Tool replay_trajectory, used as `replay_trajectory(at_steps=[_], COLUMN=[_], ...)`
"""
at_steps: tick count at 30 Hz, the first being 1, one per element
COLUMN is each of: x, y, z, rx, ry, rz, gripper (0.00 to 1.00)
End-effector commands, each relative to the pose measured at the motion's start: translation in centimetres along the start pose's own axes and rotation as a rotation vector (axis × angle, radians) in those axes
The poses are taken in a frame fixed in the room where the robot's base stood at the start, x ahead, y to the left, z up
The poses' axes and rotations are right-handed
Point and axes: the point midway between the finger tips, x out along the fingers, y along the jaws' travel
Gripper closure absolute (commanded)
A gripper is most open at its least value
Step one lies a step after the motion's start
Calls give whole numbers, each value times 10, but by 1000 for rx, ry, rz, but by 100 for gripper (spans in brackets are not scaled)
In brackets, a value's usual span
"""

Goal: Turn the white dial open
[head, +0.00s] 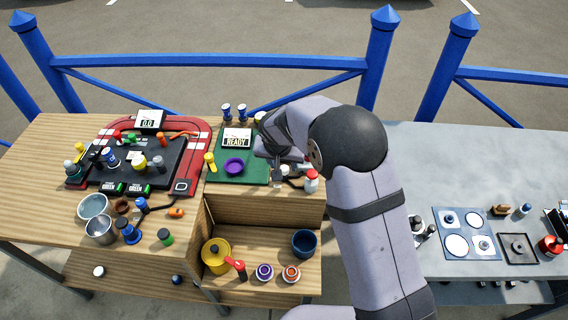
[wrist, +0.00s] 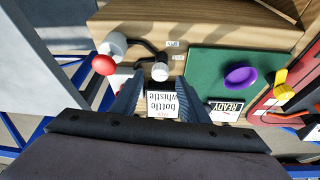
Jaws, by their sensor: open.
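A small round white dial (wrist: 160,72) with a dark lower part shows in the wrist view, beside a bent black bar on the wooden top. Two small labels (wrist: 175,50) lie next to it; I cannot read them surely. My gripper (wrist: 160,98) is open, its two fingers spread and pointing toward the dial. The dial shows just beyond the gap between the fingertips, and nothing is held. In the head view my gripper (head: 278,174) is above the bench at the right of the green board, and my arm hides part of that spot.
A red-and-white knob (wrist: 103,64) stands left of the dial in the wrist view. Blue railings (head: 210,62) run behind.

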Motion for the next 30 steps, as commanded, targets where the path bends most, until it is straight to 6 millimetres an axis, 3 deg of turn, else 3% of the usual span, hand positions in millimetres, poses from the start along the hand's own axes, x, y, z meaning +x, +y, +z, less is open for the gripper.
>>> replay_trajectory(at_steps=[7, 19, 24, 30], x=[21, 26, 26, 26], y=[1, 0, 0, 0], z=[0, 0, 0, 0], rx=[1, 1, 1, -3], ry=[-1, 1, 0, 0], rz=[1, -1, 0, -1], gripper=[59, 59, 99, 99])
